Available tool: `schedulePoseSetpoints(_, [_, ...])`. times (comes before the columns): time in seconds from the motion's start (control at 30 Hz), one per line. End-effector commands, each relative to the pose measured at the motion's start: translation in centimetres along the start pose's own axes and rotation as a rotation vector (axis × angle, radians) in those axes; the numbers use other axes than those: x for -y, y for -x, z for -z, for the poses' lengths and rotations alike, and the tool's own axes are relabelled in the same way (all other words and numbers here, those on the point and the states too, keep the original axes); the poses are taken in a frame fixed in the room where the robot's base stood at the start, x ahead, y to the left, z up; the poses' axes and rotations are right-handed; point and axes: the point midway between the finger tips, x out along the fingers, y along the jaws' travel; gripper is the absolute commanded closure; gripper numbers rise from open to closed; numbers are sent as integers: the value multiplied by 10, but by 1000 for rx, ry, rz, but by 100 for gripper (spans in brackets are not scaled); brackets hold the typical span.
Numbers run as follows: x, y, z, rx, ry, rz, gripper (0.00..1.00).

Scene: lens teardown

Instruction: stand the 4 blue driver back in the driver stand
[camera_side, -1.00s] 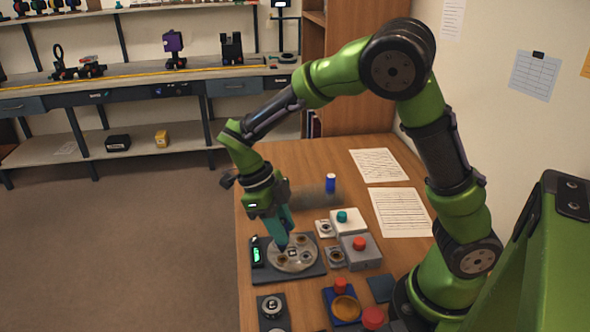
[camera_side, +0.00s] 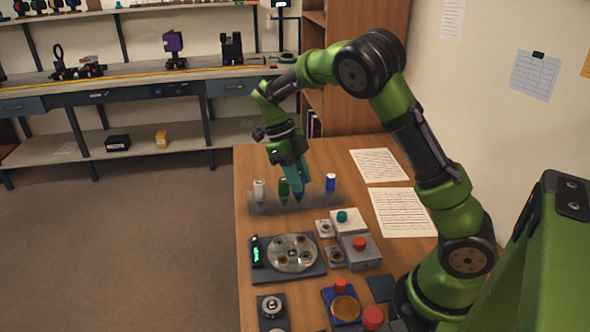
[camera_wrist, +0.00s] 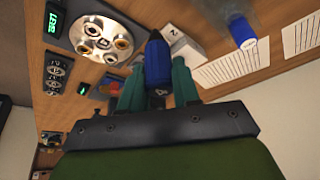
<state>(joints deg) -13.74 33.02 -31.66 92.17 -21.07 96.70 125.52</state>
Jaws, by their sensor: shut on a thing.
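My gripper (camera_side: 300,185) is shut on a blue driver (camera_wrist: 157,62), which stands out between the teal fingers with its dark end away from the palm. In the side view the driver is mostly hidden by the fingers, with a dark blue part (camera_side: 298,197) showing below them. The driver stand (camera_side: 316,199) is a grey, see-through bar across the table. The held driver is at or just above the stand, between a green driver (camera_side: 283,188) and another blue driver (camera_side: 331,182). I cannot tell whether it touches. A white driver (camera_side: 260,189) stands at the left end.
A round tray (camera_side: 292,265) on a dark base, with a green display (camera_side: 256,254), lies nearer the front. Boxes with a teal button (camera_side: 342,215) and a red button (camera_side: 359,243) are right of it. Paper sheets (camera_side: 400,211) lie at the right.

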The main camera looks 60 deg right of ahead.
Motion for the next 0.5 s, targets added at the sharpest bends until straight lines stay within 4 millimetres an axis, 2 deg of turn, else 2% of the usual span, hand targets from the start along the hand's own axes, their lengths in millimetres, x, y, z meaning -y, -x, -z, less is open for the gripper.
schedulePoseSetpoints(0.03, [24, 4, -2, 0, -8, 2, 96])
schedulePoseSetpoints(0.2, [76, 19, -3, -1, 47, 24, 96])
schedulePoseSetpoints(0.27, [84, 25, -4, 0, 83, 38, 96])
schedulePoseSetpoints(0.37, [84, 32, -6, -1, 146, 63, 96])
schedulePoseSetpoints(0.5, [83, 27, -7, -3, 186, 78, 96])
